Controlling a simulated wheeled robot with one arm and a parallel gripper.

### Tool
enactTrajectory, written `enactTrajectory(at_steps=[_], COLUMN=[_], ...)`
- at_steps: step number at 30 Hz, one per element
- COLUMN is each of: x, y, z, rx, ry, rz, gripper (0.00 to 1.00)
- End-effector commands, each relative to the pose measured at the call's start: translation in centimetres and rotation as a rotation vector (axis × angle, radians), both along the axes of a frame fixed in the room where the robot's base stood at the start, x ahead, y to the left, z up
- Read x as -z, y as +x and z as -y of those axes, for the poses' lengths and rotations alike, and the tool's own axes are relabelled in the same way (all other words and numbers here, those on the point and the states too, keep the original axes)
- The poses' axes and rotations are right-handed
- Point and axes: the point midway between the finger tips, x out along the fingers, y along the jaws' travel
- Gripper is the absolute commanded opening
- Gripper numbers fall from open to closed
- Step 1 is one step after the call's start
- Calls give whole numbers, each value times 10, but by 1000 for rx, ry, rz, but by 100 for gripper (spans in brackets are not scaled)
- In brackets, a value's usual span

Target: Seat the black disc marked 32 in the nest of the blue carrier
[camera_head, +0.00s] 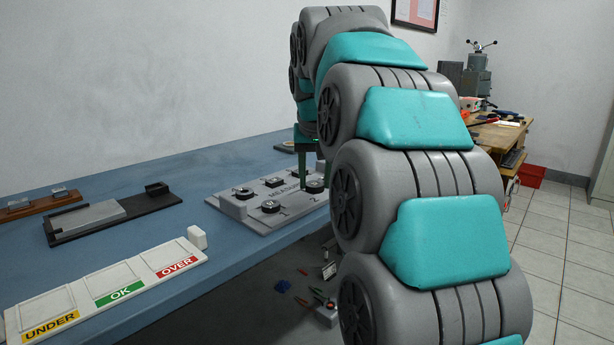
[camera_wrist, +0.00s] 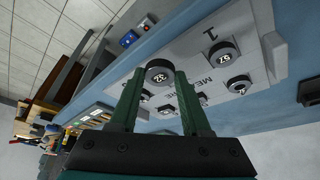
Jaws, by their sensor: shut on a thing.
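The black disc marked 32 (camera_wrist: 159,73) shows in the wrist view between the tips of my gripper (camera_wrist: 160,78), which is shut on it. In the head view my gripper (camera_head: 311,172) points down over the right side of the grey plate lettered MEASURE (camera_head: 287,214). I cannot tell whether the held disc touches the plate. A small blue piece (camera_wrist: 129,39) with a pale round mark shows beyond the plate in the wrist view; I cannot tell whether it is the blue carrier. No nest can be made out.
Other dark discs sit on the plate, one marked 57 (camera_wrist: 224,51). A white tray labelled UNDER, OK and OVER (camera_head: 110,287) lies at front left. A black stand with a grey block (camera_head: 110,213) lies behind it. My arm hides the right of the bench (camera_head: 160,170).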

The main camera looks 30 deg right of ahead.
Motion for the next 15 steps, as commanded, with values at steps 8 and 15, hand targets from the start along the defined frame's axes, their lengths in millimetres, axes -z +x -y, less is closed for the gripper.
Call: enactTrajectory(at_steps=[8, 15], x=[-6, -7], y=[-58, -87], z=[-1, -1], rx=[-1, 0], ry=[0, 1], rz=[4, 0], gripper=[0, 0])
